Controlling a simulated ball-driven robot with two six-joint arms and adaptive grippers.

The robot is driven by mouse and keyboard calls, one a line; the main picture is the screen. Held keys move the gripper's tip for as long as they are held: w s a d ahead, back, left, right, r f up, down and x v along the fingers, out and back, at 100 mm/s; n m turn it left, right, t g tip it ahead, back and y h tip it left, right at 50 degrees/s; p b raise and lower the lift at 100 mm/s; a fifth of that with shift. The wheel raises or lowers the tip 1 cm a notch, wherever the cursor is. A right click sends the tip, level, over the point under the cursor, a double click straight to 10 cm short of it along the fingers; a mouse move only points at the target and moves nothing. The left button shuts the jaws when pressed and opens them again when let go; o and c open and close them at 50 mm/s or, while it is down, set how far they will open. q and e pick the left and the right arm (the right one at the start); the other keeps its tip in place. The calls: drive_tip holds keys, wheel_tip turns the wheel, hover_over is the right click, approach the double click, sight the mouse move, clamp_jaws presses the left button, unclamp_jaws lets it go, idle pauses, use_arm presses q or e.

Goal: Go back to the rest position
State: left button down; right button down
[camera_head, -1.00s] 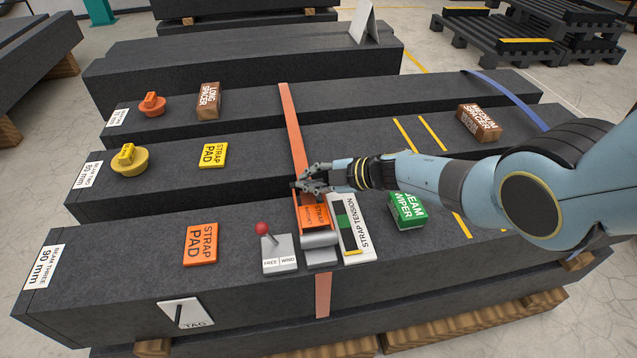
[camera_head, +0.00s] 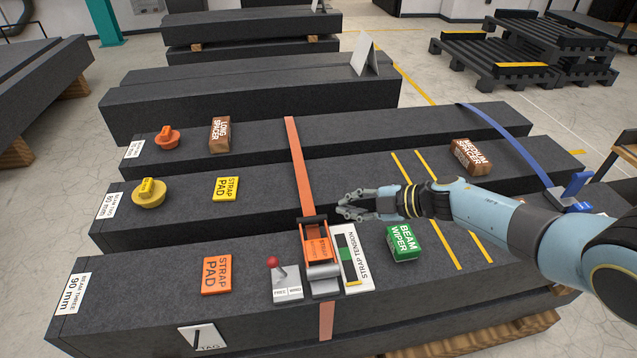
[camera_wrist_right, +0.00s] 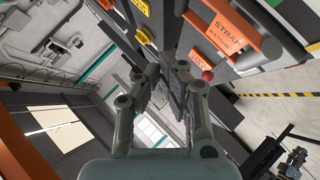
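My right gripper (camera_head: 345,206) is above the middle beam, just right of the orange strap (camera_head: 300,165) and its ratchet (camera_head: 318,250). Its fingers are parted with nothing between them. In the right wrist view the fingers (camera_wrist_right: 166,85) show a narrow empty gap, and the ratchet's orange label (camera_wrist_right: 222,30) lies beyond them at the upper right. The ratchet stands on the front beam with its handle up, apart from the gripper. My left gripper is not in view.
Beside the ratchet are the strap tension gauge (camera_head: 352,262), a red-knobbed lever (camera_head: 285,280) and the green beam wiper (camera_head: 404,243). Orange (camera_head: 217,274) and yellow (camera_head: 225,188) strap pads lie left. A brown medium spacer (camera_head: 472,157) and blue strap (camera_head: 515,143) are right.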

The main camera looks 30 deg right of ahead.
drive_tip(key=s+d+r+m+t+h, duration=0.1)
drive_tip(key=d+r+m+t+h, duration=0.1)
drive_tip(key=d+r+m+h, duration=0.3)
drive_tip(key=s+d+r+m+t+h, duration=0.1)
drive_tip(key=d+r+m+t+h, duration=0.1)
drive_tip(key=r+m+h, duration=0.45)
drive_tip(key=s+a+r+m+g+y, duration=0.1)
drive_tip(key=s+a+r+m+g, duration=0.15)
drive_tip(key=s, duration=0.55)
drive_tip(key=s+a+r+m+g+y, duration=0.15)
drive_tip(key=s+a+g, duration=0.25)
drive_tip(key=s, duration=0.5)
drive_tip(key=s+a+r+m+g, duration=0.1)
drive_tip(key=s+a+m+g, duration=0.2)
drive_tip(key=s, duration=0.5)
drive_tip(key=s+d+f+g+b, duration=0.15)
drive_tip(key=f+b, duration=0.35)
drive_tip(key=f, duration=1.4)
drive_tip(key=s+d+f+g+b, duration=0.15)
drive_tip(key=f+b, duration=0.45)
drive_tip(key=f, duration=1.3)
drive_tip(key=s+f+b, duration=0.7)
drive_tip(key=s+f, duration=1.1)
drive_tip(key=f, duration=0.4)
drive_tip(key=shift+s+f+y, duration=0.25)
drive_tip(key=shift+s+y, duration=0.05)
drive_tip(key=shift+y, duration=0.1)
